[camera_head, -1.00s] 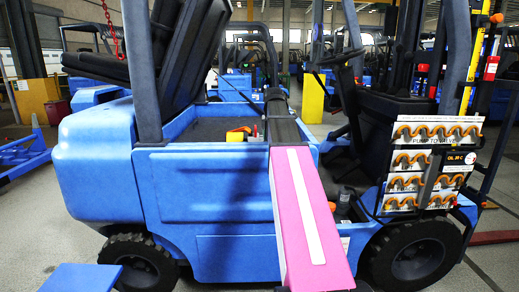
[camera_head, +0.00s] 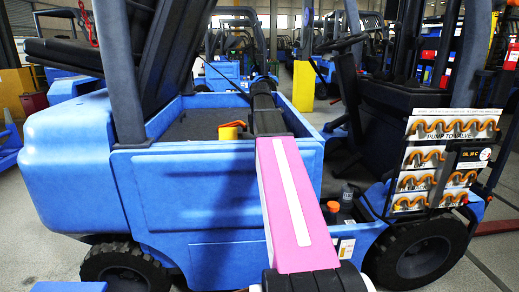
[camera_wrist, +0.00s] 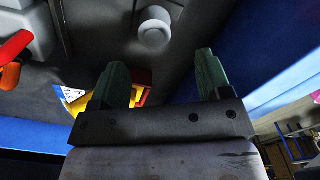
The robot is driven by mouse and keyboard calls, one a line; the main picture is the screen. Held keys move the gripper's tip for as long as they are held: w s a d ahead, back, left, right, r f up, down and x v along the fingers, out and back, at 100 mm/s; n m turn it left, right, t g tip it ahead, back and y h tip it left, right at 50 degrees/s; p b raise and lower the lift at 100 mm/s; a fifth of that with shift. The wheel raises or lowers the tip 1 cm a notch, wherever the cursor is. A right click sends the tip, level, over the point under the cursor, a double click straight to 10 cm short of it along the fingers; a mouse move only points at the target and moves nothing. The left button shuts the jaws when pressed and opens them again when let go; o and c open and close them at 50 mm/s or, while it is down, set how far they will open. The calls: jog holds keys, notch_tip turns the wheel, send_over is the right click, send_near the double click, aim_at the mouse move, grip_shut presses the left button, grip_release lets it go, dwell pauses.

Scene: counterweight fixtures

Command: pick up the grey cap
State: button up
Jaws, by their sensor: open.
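A pale grey round cap (camera_wrist: 154,27) shows in the wrist view at the top middle, on a dark surface. It lies beyond my fingertips, roughly in line with the gap between them, and nothing touches it. My gripper (camera_wrist: 163,78) is open and empty, with two green fingers apart. In the head view my pink and dark arm reaches over the open bay of the blue forklift (camera_head: 195,200). The fingers cannot be made out there, and I cannot pick out the cap in that view.
A yellow and orange object (camera_head: 231,131) sits in the bay left of my arm. In the wrist view a yellow and red object (camera_wrist: 143,78) is partly behind the left finger. A blue wall (camera_wrist: 275,65) bounds the right.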

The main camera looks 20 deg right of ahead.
jog(key=shift+w+f, duration=0.15)
jog(key=shift+f, duration=1.7)
jog(key=shift+w+f, duration=0.1)
jog(key=shift+f, duration=1.7)
jog(key=c, duration=0.7)
